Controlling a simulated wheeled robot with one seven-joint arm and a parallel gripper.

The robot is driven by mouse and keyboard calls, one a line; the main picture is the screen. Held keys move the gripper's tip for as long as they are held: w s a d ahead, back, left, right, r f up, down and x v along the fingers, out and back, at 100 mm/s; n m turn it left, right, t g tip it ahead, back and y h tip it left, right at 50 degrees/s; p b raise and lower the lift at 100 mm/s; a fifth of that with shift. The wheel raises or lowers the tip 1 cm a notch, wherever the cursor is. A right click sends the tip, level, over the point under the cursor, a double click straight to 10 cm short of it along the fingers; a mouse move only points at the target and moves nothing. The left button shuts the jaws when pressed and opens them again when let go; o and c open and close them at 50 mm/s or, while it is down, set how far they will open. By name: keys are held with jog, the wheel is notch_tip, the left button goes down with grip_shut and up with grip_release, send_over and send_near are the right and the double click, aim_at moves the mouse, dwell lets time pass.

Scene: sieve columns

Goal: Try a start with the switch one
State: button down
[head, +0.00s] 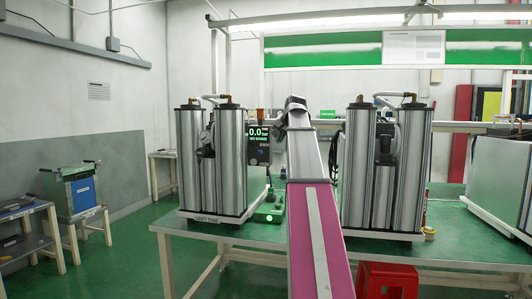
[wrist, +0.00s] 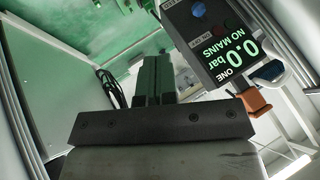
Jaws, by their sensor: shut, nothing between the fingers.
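Unit one (head: 212,160), a pair of silver columns labelled UNIT ONE, stands on the left of the green table. Its dark control box (head: 258,143) also shows in the wrist view (wrist: 235,50), tilted, with "ONE", "0.0 bar" and "NO MAINS" in green. A blue round control (wrist: 197,9) and a dark reddish control (wrist: 220,33) sit on its face near small on/off lettering. I cannot tell the switch's position. My gripper (wrist: 155,68) is shut and empty, left of the box and apart from it in the picture. In the head view my arm hides its fingers.
A second column unit (head: 385,170) stands right of my arm. A small green-lit device (head: 268,213) lies on the table (head: 300,248) beside unit one.

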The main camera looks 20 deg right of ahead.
aim_at(260, 152)
jog(key=w+a+f, duration=0.3)
jog(key=w+f, duration=0.4)
jog(key=w, duration=0.2)
jog(key=shift+a, duration=0.2)
dwell(0.3)
